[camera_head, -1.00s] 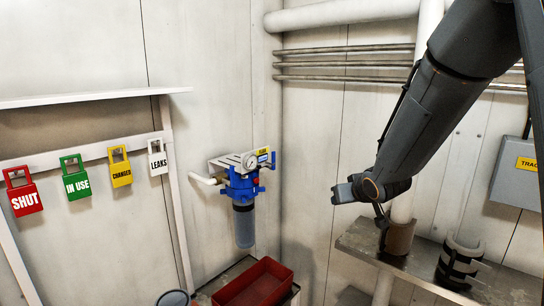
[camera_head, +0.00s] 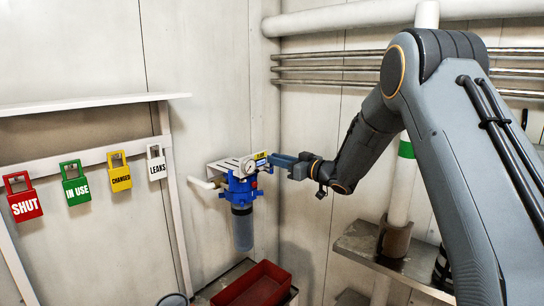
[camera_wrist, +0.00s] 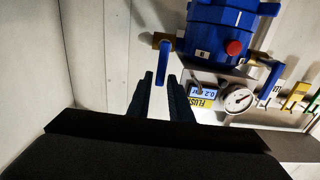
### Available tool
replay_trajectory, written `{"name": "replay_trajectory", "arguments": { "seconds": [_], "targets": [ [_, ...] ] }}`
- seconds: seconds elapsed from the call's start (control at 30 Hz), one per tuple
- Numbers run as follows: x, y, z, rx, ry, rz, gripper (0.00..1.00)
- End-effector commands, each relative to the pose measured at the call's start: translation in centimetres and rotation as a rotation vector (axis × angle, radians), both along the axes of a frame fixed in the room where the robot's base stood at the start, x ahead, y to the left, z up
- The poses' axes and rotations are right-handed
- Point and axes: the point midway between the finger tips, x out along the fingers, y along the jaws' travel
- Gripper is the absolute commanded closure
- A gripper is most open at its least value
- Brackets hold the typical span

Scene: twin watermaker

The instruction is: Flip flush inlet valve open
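A blue valve lever (camera_wrist: 164,62) on a brass fitting (camera_wrist: 162,40) shows in the wrist view, beside the blue filter head (camera_wrist: 220,32). A yellow label (camera_wrist: 203,101), partly hidden and starting "FLUS", is close by. My gripper (camera_wrist: 161,80) is open, its two dark fingers apart with the lever's end between or just ahead of the tips; contact cannot be told. In the head view my gripper (camera_head: 274,159) reaches in from the right to the filter unit (camera_head: 241,190). The lever is not distinct there.
A pressure gauge (camera_wrist: 238,101) and another blue lever (camera_wrist: 270,82) sit right of the label in the wrist view. A red tray (camera_head: 258,286) lies below the filter. Coloured tags, including a red one (camera_head: 23,203), hang left. A metal shelf (camera_head: 365,248) stands right.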

Motion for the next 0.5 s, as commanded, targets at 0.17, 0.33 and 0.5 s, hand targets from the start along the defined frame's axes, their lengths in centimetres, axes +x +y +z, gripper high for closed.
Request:
{"name": "replay_trajectory", "arguments": {
  "seconds": [0.17,0.33,0.5],
  "targets": [
    [1.0,1.3,0.1,-0.001,0.001,0.000,0.81],
    [1.3,1.7,0.0,-0.001,0.001,-0.001,0.81],
    [1.3,1.7,0.0,-0.001,0.001,-0.001,0.81]
  ]
}}
